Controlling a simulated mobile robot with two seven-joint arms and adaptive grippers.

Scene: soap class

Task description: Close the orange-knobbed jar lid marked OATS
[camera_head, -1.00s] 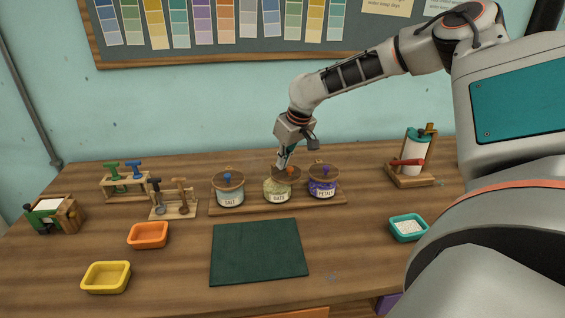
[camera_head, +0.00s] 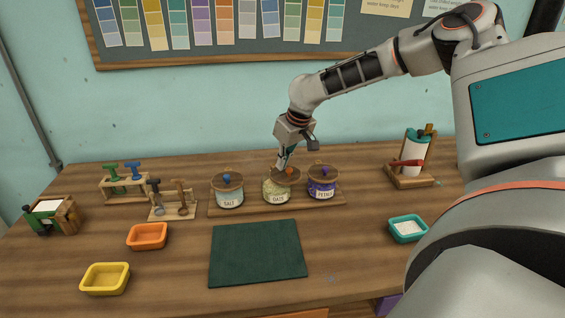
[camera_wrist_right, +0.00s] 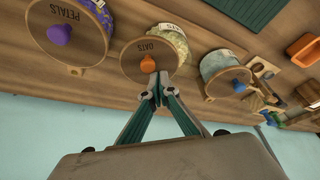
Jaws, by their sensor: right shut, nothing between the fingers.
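The jar marked OATS (camera_head: 276,192) stands upright between two other jars on a wooden board. Its round wooden lid (camera_wrist_right: 133,58) bears the word OATS and an orange knob (camera_wrist_right: 148,65); the knob also shows in the head view (camera_head: 290,171). My left gripper is not in view.
The SALT jar (camera_head: 229,197) stands left and the PETALS jar (camera_head: 321,189) right, close on the same board (camera_head: 250,209). A dark green mat (camera_head: 257,252) lies in front. Orange (camera_head: 148,237), yellow (camera_head: 105,279) and teal (camera_head: 407,229) trays stand apart on the table.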

